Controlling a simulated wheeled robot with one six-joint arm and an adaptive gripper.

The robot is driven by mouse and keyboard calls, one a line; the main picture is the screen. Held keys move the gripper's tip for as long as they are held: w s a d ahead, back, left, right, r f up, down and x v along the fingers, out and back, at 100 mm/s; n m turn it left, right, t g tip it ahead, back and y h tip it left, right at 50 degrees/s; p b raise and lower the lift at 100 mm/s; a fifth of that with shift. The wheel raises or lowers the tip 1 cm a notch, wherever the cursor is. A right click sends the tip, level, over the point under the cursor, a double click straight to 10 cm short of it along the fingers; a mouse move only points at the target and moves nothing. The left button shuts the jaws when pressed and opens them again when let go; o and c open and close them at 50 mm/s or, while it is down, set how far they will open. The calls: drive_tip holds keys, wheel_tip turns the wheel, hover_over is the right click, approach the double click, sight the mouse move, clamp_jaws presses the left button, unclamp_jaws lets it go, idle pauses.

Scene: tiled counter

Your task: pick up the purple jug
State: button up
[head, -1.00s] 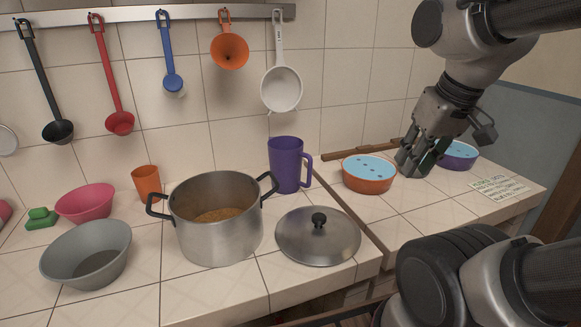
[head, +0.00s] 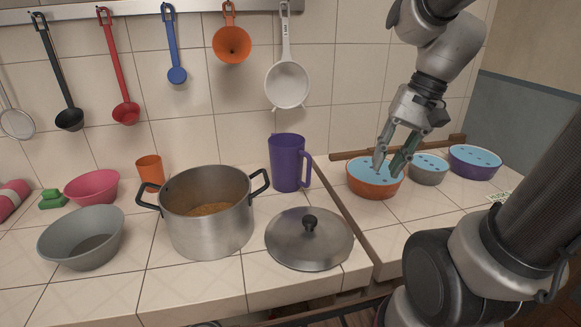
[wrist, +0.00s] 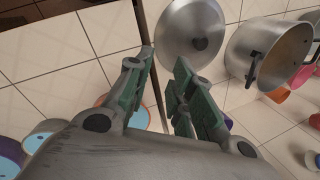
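The purple jug (head: 288,163) stands upright on the counter in the head view, behind the pot lid, with its handle on the right. In the wrist view only a small purple patch, probably the jug, shows beside the right finger; the rest is hidden. My gripper (head: 387,167) is to the right of the jug, above or in front of the orange bowl, and apart from the jug. In the wrist view my gripper (wrist: 163,75) has its two fingers spread with nothing between them.
A steel pot (head: 208,220) and its lid (head: 309,242) stand left and in front of the jug. An orange bowl (head: 374,186), a grey bowl (head: 428,176) and a purple bowl (head: 475,168) are to its right. Utensils, including a white strainer (head: 288,85), hang above.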

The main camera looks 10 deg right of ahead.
drive_tip(key=w+a+f+m+g+y, duration=0.2)
drive_tip(key=w+a+f+m+y, duration=0.1)
drive_tip(key=w+f+m+y, duration=0.4)
drive_tip(key=m+t+y, duration=0.2)
drive_tip(key=m+y, duration=0.1)
drive_tip(key=m, duration=0.3)
approach(292, 166)
drive_tip(key=s+d+f, duration=0.2)
drive_tip(key=d+f, duration=0.1)
drive_tip(key=x, duration=0.7)
drive_tip(key=shift+s+a, duration=0.2)
drive_tip(key=shift+a, duration=0.15)
clamp_jaws()
